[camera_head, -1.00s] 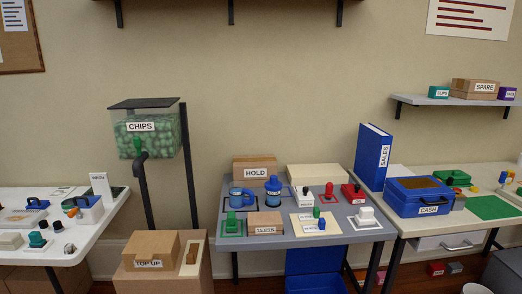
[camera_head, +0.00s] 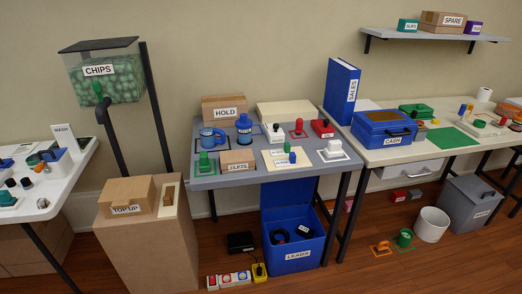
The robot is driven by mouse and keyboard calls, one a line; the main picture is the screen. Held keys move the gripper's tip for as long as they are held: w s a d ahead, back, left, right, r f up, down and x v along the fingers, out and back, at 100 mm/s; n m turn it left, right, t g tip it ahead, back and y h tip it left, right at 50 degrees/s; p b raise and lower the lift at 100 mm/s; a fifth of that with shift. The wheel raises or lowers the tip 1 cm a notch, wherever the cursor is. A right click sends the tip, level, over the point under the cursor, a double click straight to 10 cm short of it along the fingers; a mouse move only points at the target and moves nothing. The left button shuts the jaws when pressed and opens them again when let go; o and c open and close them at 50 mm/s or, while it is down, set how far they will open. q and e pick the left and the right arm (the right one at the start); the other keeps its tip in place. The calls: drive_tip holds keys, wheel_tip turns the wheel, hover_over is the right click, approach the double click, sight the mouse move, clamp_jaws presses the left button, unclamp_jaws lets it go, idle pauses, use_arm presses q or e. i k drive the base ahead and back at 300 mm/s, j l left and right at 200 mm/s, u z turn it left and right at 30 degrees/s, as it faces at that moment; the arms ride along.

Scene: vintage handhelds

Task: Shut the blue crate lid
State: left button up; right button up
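The blue crate (camera_head: 278,264), labelled LEADS, stands on the floor under the grey table. Its blue lid (camera_head: 289,191) is open, standing up at the back of the crate, with its top reaching the underside of the table in the picture. Dark coiled items, like cables (camera_head: 279,237), lie inside the crate. Neither of my grippers is in view.
The grey table (camera_head: 235,181) overhangs the crate, with a dark leg (camera_head: 340,215) to its right. A black box (camera_head: 240,242), several small labelled blocks and a yellow item (camera_head: 259,272) lie left of it. A white bin (camera_head: 432,224) stands further right. Floor in front is clear.

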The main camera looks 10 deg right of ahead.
sight(295, 191)
drive_tip(key=u, duration=0.2)
drive_tip(key=i+l+u, duration=0.15)
drive_tip(key=l+u, duration=0.15)
drive_tip(key=l, duration=0.15)
drive_tip(key=i+l+u, duration=0.1)
drive_tip(key=l+u, duration=0.15)
drive_tip(key=l, duration=0.25)
drive_tip(key=l+u, duration=0.3)
drive_tip(key=l, duration=0.15)
